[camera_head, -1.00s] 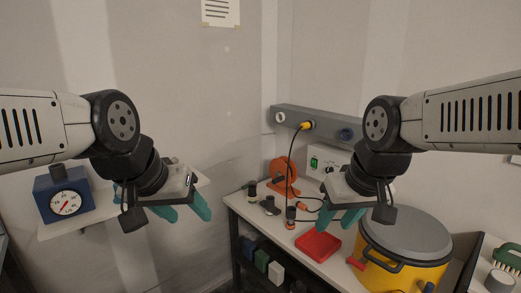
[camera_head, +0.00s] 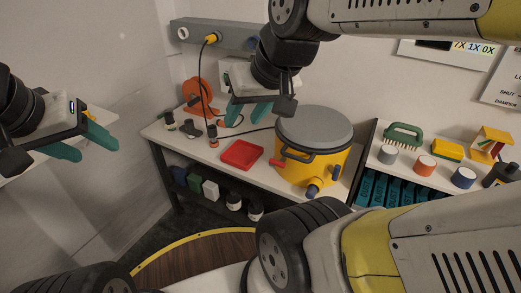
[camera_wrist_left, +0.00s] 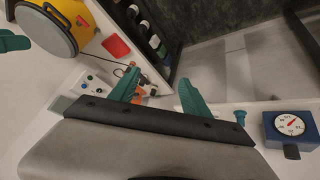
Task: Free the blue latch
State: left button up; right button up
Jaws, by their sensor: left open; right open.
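A red latch (camera_head: 291,162) is on the drum's left side. My left gripper (camera_head: 82,146) is open and empty at the far left, well away from the drum. Its teal fingers also show in the left wrist view (camera_wrist_left: 158,92), with the drum (camera_wrist_left: 46,22) at top left there. My right gripper (camera_head: 249,113) is open and empty, above and left of the drum. The blue latch cannot be made out in the left wrist view.
The drum stands on a white bench (camera_head: 200,150) beside a red tray (camera_head: 241,154). An orange reel (camera_head: 196,92) and a cable are behind. A right-hand shelf (camera_head: 390,158) holds a green brush (camera_head: 403,134) and several small items. A blue dial box (camera_wrist_left: 290,128) is right in the left wrist view.

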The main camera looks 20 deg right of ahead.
aim_at(334, 171)
jog(key=z, duration=1.65)
jog(key=k+z, duration=0.1)
jog(key=z, duration=0.6)
jog(key=k+l+z, duration=0.1)
jog(key=z, duration=0.25)
